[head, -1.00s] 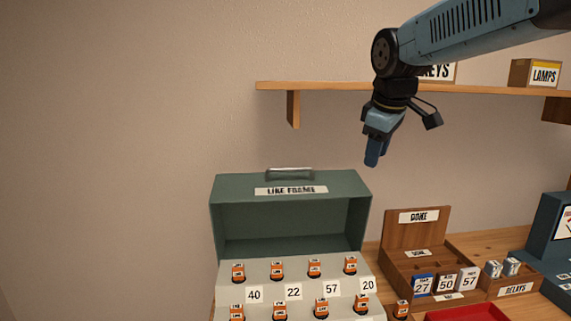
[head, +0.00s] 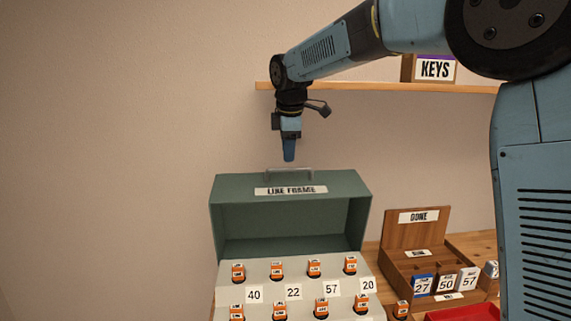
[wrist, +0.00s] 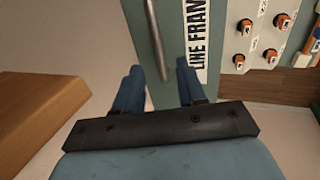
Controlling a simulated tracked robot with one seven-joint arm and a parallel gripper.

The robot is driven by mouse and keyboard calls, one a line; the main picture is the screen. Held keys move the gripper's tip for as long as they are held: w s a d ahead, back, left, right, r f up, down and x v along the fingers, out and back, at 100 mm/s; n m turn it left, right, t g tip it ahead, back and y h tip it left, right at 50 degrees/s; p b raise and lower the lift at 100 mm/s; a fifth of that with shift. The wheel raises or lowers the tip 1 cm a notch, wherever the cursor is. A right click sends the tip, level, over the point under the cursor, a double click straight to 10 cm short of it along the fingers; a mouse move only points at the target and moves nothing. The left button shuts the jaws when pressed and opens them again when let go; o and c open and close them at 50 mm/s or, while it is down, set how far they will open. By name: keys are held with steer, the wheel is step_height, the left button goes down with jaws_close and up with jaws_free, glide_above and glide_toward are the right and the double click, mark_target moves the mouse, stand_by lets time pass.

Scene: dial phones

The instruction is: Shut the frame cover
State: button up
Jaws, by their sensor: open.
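The line frame is a grey-green box with its cover (head: 230,195) standing open at the back, labelled LINE FRAME. A metal bar handle (head: 305,171) sits on the cover's top edge. The handle also shows in the wrist view (wrist: 158,40), running between the line of my two fingers. I cannot tell the exact gap to the handle.
The sloped panel (head: 262,292) in front of the cover carries several orange plugs and number tags. A wooden DONE box (head: 415,238) stands to the right, beside a red tray (head: 465,313). A wall shelf (head: 370,87) with a KEYS box (head: 434,69) is behind my arm.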

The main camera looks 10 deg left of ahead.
glide_above(288, 184)
steer(key=shift+w+a+f, duration=0.1)
steer(key=shift+f, duration=2.4)
jaws_close()
